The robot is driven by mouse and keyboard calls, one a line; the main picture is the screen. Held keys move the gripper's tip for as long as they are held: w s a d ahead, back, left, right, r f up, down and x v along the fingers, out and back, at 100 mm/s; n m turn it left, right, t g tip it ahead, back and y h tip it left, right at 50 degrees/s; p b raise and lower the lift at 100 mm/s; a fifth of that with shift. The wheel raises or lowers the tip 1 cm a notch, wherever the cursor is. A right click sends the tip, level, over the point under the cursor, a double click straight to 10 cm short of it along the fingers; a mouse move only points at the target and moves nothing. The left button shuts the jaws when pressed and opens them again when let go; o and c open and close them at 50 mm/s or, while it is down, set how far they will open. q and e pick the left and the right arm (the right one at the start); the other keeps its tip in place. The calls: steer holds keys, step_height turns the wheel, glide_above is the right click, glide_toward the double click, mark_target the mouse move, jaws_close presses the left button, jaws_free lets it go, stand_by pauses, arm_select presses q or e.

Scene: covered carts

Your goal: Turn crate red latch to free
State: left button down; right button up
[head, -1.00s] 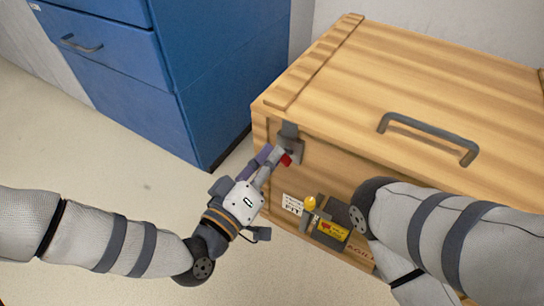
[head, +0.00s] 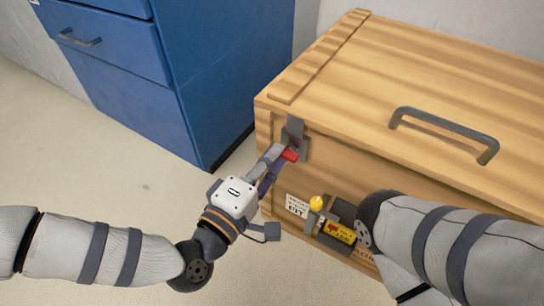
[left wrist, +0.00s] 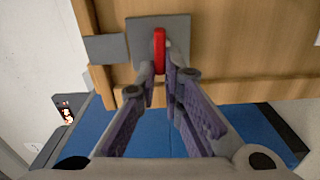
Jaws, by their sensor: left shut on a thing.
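The wooden crate (head: 440,85) stands at the right in the head view. Its red latch (head: 290,155) is on a grey metal plate (head: 304,149) near the left end of its front face. A grey hasp strap (head: 295,129) comes down from the lid edge to it. My left gripper (head: 280,152) is shut on the red latch, coming in from the lower left. In the left wrist view the latch (left wrist: 159,48) stands upright in the picture, its lower end between the fingertips (left wrist: 160,75).
A blue drawer cabinet (head: 180,70) stands left of the crate. A grey handle (head: 445,132) rises from the lid. The floor at left is clear.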

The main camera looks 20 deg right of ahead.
arm_select(q)
steer(key=shift+s+f, duration=0.15)
stand_by(0.3)
steer(key=c, duration=1.7)
jaws_free()
steer(key=v, duration=1.2)
